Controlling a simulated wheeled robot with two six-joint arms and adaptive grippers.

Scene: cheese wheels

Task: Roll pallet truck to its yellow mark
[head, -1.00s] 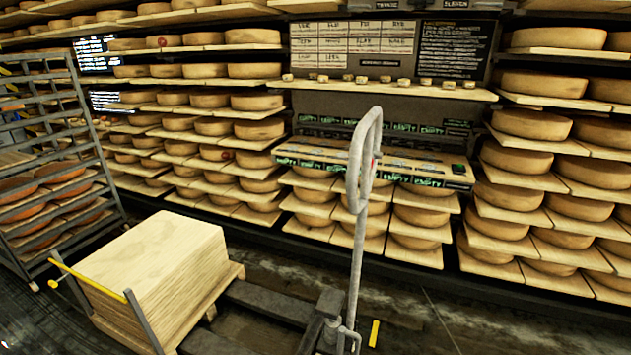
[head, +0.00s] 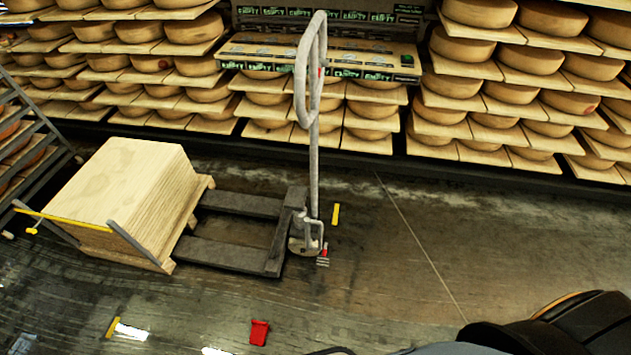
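The pallet truck (head: 231,251) stands on the dark floor at the middle left, with its dark forks reaching left to a stack of pale boards (head: 128,190). Its grey handle (head: 314,150) stands upright and ends in a loop at the top. A short yellow strip (head: 335,214) lies on the floor just right of the handle's base, apart from it. Another yellow strip (head: 113,327) lies at the lower left beside a white patch. I cannot tell which is the truck's mark. Neither of my grippers shows in view.
A cheese shelf (head: 480,152) runs along the back, and a grey rack (head: 35,150) stands at the left edge. A small red object (head: 259,333) lies in front. Floor at the right is open.

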